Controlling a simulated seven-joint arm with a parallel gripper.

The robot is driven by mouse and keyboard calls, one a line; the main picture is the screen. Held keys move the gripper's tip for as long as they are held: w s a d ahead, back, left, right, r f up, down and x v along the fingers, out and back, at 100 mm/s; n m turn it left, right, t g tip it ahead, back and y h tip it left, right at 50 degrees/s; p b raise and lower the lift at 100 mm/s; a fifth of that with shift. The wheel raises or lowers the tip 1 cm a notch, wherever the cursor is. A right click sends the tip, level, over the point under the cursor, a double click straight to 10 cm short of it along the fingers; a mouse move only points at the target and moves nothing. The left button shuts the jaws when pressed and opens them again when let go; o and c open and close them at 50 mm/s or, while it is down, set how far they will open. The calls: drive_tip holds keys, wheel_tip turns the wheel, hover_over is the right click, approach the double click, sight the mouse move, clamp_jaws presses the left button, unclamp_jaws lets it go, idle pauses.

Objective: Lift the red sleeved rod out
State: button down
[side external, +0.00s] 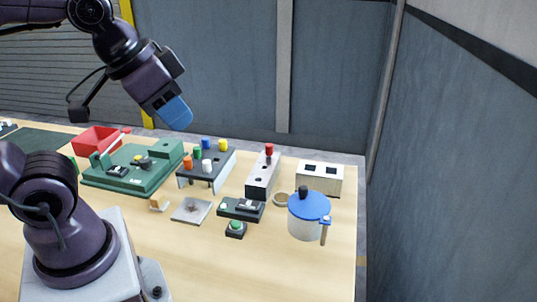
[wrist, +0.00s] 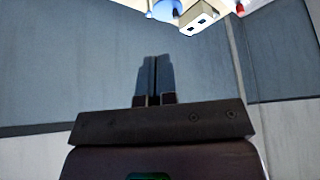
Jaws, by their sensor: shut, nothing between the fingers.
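The red sleeved rod (side external: 269,150) stands upright in the top of a narrow light block (side external: 262,177) with dark holes, right of the middle of the table in the side external view. Only its red top and a short dark part below show. In the wrist view a small red piece shows at the top edge, too cropped to identify. My gripper (side external: 177,116) is high above the table, up and to the left of the rod, well apart from it. Its blue fingers are shut and empty. The shut fingers (wrist: 155,80) also show in the wrist view, against the wall.
Left of the block stands a dark rack (side external: 222,170) with coloured cylinders, then a green fixture (side external: 130,172) and a red bin (side external: 92,140). Right are a white two-hole box (side external: 322,178) and a blue-lidded pot (side external: 308,215). A black switch unit (side external: 240,209) sits in front.

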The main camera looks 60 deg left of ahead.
drive_tip(key=c, duration=0.8)
unclamp_jaws()
drive_tip(key=shift+f, duration=0.1)
